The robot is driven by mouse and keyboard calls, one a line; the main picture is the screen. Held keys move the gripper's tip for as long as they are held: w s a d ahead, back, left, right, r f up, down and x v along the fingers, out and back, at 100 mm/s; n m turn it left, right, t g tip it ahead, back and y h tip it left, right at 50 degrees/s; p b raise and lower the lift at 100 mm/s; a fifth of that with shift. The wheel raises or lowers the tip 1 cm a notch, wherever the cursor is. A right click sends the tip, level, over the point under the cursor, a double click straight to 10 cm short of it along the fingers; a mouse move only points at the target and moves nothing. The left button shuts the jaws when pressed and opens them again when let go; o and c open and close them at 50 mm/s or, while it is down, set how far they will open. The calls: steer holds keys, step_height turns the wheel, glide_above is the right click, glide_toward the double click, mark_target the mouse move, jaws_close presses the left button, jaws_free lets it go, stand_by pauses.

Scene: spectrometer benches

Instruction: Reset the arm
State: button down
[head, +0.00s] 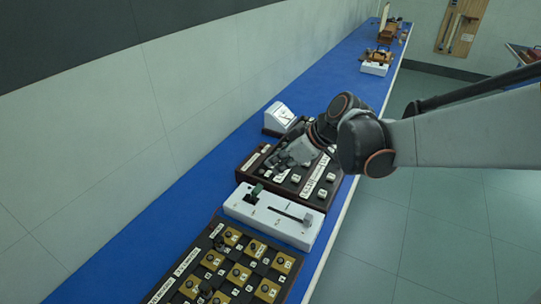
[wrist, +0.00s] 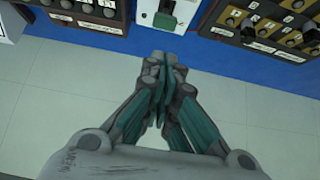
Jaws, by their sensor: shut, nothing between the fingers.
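My arm reaches in from the right in the head view. My gripper (head: 283,158) is over the bench, in front of a dark panel with pale knobs (head: 318,190). In the wrist view my gripper (wrist: 163,57) has its two fingers together with nothing between them. A white box with a lever and a slot (head: 272,216) sits in front of the dark panel.
A panel with brass squares and black knobs (head: 232,268) lies at the near end of the blue bench (head: 170,216). A white meter (head: 279,118) stands behind the dark panel. More devices (head: 378,60) stand far along the bench. The floor (head: 440,225) at right is clear.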

stand_by(0.3)
steer(key=s+d+r+m+t+h, duration=0.1)
steer(key=s+d+m+h, duration=0.2)
steer(key=s, duration=0.7)
steer(key=s+d+r+m+t+h, duration=0.1)
steer(key=s+d+r+m+h, duration=0.1)
steer(key=s+d+m, duration=0.6)
steer(key=shift+s+d+r+t+h, duration=0.15)
steer(key=shift+s+d+t+h, duration=0.15)
steer(key=shift+s+d+h, duration=0.65)
steer(key=shift+d, duration=0.1)
